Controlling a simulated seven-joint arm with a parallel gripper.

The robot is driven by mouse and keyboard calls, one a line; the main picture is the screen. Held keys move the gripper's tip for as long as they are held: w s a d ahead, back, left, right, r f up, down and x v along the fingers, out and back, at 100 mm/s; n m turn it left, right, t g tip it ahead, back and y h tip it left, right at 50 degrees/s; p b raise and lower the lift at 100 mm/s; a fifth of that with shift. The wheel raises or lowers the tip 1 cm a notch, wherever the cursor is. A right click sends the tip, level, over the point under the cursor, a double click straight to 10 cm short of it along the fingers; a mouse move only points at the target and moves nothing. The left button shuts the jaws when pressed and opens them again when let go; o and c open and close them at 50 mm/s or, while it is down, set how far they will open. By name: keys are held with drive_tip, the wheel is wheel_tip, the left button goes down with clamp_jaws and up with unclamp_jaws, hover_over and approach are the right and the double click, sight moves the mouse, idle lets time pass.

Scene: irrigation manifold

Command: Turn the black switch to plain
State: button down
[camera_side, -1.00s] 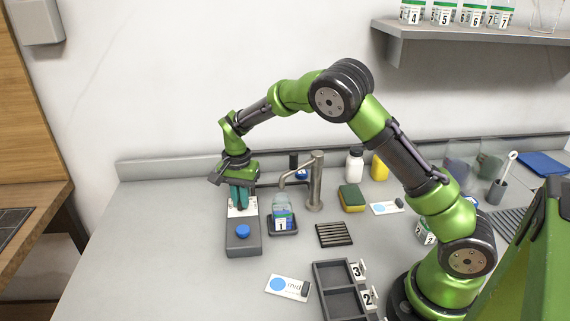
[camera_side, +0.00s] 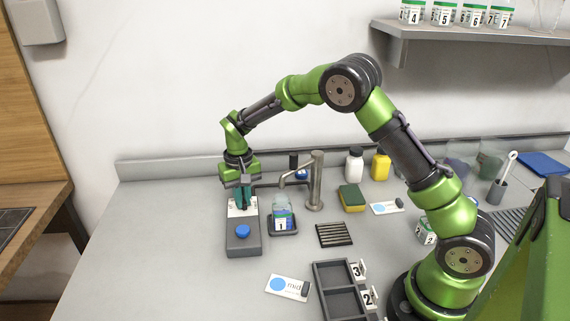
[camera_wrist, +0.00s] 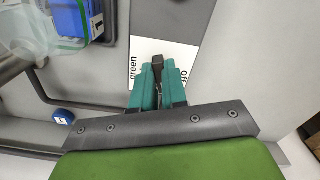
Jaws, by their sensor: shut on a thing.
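The black switch (camera_wrist: 157,64) sits on a white label plate (camera_wrist: 147,48) in the wrist view. The plate reads "green" to the switch's left and "off" to its right; the part under my gripper is hidden, and I see no "plain" lettering. The plate is at the back end of a grey box (camera_side: 243,247) with a blue button (camera_side: 242,231) in the side view. My gripper (camera_wrist: 158,78) has its teal fingers shut on the switch, one on each side. In the side view, my gripper (camera_side: 242,206) points down over the plate and covers the switch.
A bottle marked 1 (camera_side: 281,217) stands in a dark tray right of the box, beneath a metal tap (camera_side: 316,180). The counter left of the box is clear.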

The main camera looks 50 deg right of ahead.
drive_tip(key=shift+n, duration=0.5)
drive_tip(key=c, duration=1.2)
unclamp_jaws()
drive_tip(key=shift+o, duration=0.2)
wheel_tip(320, 180, up, 17)
drive_tip(key=s+a+r+t+y, duration=0.1)
drive_tip(key=s+t, duration=0.2)
drive_tip(key=s, duration=1)
drive_tip(key=s+a+r+t+y, duration=0.1)
drive_tip(key=s+t, duration=0.3)
drive_tip(key=s, duration=0.8)
drive_tip(key=shift+s+r, duration=0.4)
